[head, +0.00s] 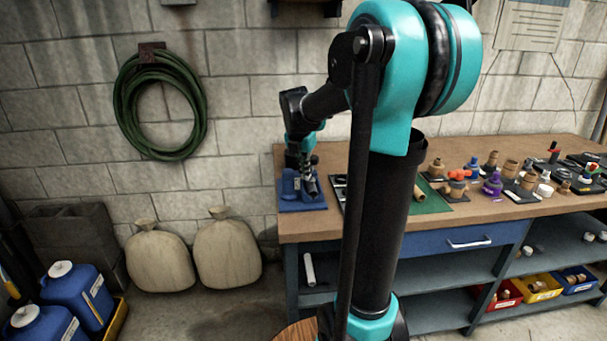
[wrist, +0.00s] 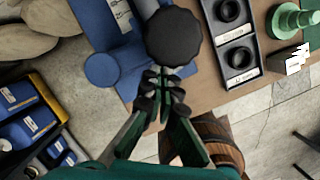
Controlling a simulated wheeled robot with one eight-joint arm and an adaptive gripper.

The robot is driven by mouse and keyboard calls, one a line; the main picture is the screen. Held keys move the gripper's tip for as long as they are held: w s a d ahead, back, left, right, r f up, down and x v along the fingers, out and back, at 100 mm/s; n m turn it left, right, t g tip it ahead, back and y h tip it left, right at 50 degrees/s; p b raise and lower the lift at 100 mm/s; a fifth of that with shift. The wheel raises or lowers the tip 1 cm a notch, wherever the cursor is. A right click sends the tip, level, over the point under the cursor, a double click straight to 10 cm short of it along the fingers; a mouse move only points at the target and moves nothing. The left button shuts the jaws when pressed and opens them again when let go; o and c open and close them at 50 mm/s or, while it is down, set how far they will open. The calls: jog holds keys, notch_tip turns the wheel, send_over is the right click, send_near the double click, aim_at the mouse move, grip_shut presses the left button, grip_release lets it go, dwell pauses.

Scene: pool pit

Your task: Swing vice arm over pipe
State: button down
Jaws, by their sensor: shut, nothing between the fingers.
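The blue vice (head: 289,192) stands at the left end of the workbench, on a blue base. In the wrist view the blue vice (wrist: 101,70) shows a round blue part, with a black lobed knob (wrist: 174,40) to its right. My gripper (head: 310,170) is right over the vice in the head view. In the wrist view my gripper (wrist: 165,80) is shut and empty, with its fingertips just below the knob; I cannot tell whether they touch it. No pipe can be made out in the vice; my gripper and the knob hide part of it.
The workbench (head: 300,227) also holds a green mat (head: 432,203) and several fittings on the right. Black trays (wrist: 235,58) lie just right of the vice. Two sacks (head: 228,255) and blue jugs (head: 80,293) stand on the floor at left.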

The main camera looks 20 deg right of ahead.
jog(key=shift+w+d, duration=0.2)
jog(key=shift+w, duration=0.05)
dwell(0.5)
